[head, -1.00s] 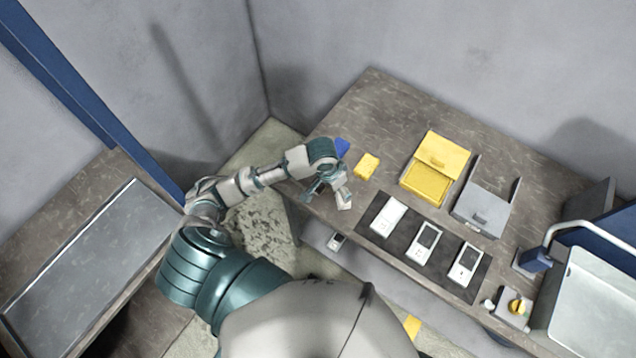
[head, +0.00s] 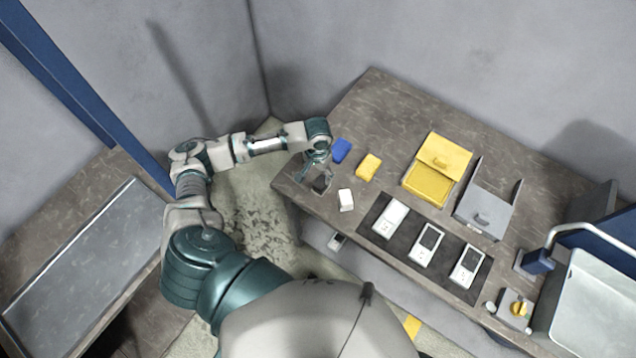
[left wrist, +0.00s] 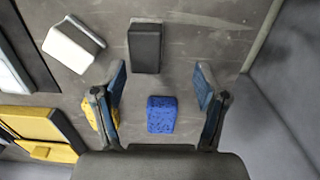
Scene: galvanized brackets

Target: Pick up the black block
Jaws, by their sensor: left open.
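The black block (head: 321,184) lies on the grey worktop near its left end, partly behind my gripper in the head view. In the left wrist view the black block (left wrist: 145,47) lies beyond the fingertips and slightly left of centre between them. My left gripper (head: 316,176) is open and empty above the worktop at the block; its two spread fingers also show in the left wrist view (left wrist: 159,82). My right gripper is not in view.
A blue block (head: 342,150), a yellow block (head: 368,167) and a white block (head: 346,200) lie close by. A dark mat (head: 406,242) with white devices, an open yellow box (head: 428,184) and a grey bin (head: 485,212) stand further right. The worktop behind is clear.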

